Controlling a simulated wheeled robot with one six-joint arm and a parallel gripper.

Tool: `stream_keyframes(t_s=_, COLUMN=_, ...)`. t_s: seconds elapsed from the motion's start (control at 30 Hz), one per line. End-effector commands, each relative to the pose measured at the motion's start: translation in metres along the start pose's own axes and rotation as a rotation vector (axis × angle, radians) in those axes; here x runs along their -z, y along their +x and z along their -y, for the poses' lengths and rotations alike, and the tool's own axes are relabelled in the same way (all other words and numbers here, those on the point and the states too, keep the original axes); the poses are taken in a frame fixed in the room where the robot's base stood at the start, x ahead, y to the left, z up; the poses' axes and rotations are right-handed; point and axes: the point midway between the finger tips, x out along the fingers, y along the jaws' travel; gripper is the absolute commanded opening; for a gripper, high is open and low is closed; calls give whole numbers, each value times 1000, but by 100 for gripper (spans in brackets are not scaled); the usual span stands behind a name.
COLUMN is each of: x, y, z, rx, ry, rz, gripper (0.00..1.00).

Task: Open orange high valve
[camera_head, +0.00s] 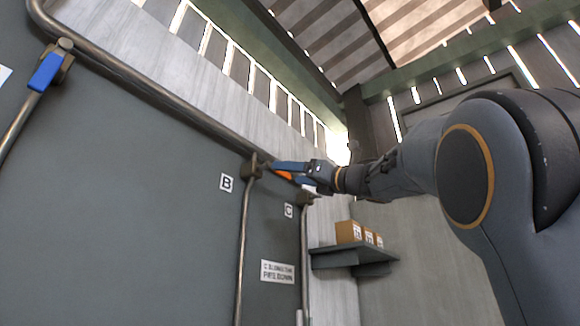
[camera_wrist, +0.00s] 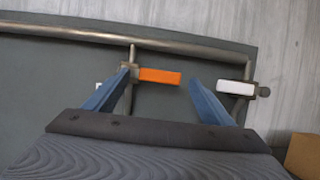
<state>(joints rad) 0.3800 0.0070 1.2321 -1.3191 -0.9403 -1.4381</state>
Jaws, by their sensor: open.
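The orange valve handle (camera_wrist: 160,76) points to the right from its valve body on a thin vertical pipe, just under the thick horizontal pipe. It lies crosswise to the vertical pipe. In the head view a small part of the orange handle (camera_head: 284,175) shows beside label B, partly hidden by my gripper. My gripper (camera_wrist: 160,82) is open in the wrist view, with one blue finger near the valve body and the other right of the handle's free end. The handle appears between the fingers; I cannot tell whether they touch it. In the head view my gripper (camera_head: 288,171) reaches the valve from the right.
A white valve handle (camera_wrist: 235,87) is close to the right finger. A blue valve handle (camera_head: 45,72) is far left. A thick pipe (camera_head: 150,88) runs above the valves along the grey panel (camera_head: 120,200). A shelf (camera_head: 350,256) with several boxes stands lower right.

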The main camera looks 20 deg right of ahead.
Motion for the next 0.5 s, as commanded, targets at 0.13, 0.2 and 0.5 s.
stream_keyframes(t_s=0.13, x=-1, y=14, z=0, rx=-1, ry=1, rz=0, gripper=77)
stream_keyframes(t_s=0.2, x=0, y=17, z=0, rx=0, ry=1, rz=0, gripper=77)
stream_keyframes(t_s=0.5, x=1, y=19, z=0, rx=1, ry=2, rz=0, gripper=77)
